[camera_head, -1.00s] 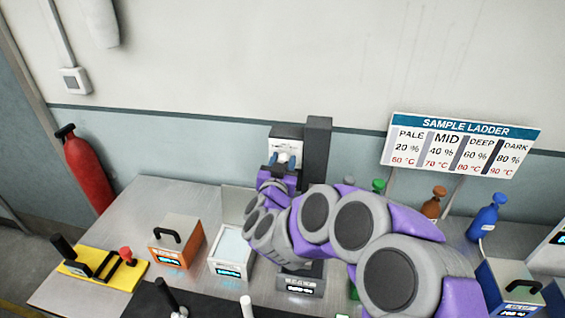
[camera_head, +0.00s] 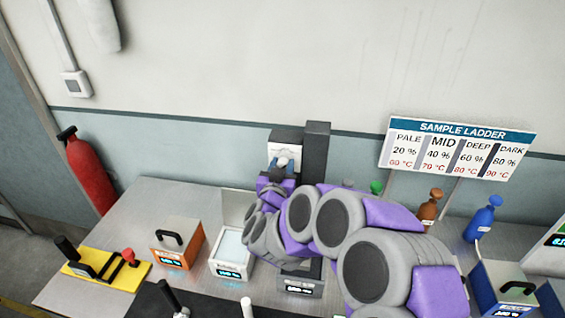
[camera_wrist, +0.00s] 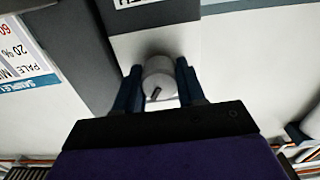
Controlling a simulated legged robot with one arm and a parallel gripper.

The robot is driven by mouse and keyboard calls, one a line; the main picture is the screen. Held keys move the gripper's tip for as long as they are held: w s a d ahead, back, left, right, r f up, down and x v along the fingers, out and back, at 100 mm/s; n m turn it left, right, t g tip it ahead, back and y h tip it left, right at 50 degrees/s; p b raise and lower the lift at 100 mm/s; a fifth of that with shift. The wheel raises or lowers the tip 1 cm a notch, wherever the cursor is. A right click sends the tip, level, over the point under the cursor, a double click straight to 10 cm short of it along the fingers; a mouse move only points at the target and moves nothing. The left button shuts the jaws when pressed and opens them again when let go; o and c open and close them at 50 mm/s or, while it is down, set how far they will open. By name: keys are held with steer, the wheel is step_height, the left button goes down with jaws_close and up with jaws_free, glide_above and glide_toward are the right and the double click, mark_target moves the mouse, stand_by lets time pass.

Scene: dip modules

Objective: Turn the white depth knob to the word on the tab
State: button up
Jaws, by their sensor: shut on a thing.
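The white depth knob (camera_wrist: 159,76) shows in the wrist view between the two fingers of my gripper (camera_wrist: 160,84), with a dark mark on its face. My gripper is shut on it. In the head view the knob (camera_head: 282,162) sits on the pale front of the dark device (camera_head: 316,142) at the bench's back, just above my gripper (camera_head: 281,168). The device's white label is partly visible, but its words and the tab cannot be read.
A sample ladder sign (camera_head: 457,147) stands at right, with brown (camera_head: 429,208) and blue (camera_head: 484,217) bottles below. An orange box (camera_head: 178,245), a white-topped box (camera_head: 231,252) and a yellow base (camera_head: 82,272) stand at left. A red extinguisher (camera_head: 88,172) is by the wall.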

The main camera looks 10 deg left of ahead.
steer(key=r+n+p, duration=0.1)
steer(key=n+p, duration=0.1)
steer(key=p, duration=0.2)
steer(key=shift+a, duration=0.15)
steer(key=n+p, duration=0.2)
steer(key=p, duration=0.1)
steer(key=shift+p, duration=0.4)
steer(key=n+p, duration=0.2)
steer(key=p, duration=0.1)
steer(key=shift+a+f, duration=0.1)
steer(key=shift+f, duration=0.15)
steer(key=shift+n+p, duration=0.35)
steer(key=shift+n, duration=0.15)
steer(key=o, duration=0.7)
steer(key=shift+c, duration=0.2)
steer(key=o, duration=0.4)
steer(key=shift+a+f, duration=0.2)
steer(key=shift+f, duration=0.05)
steer(key=shift+s+d, duration=0.1)
steer(key=shift+d, duration=0.05)
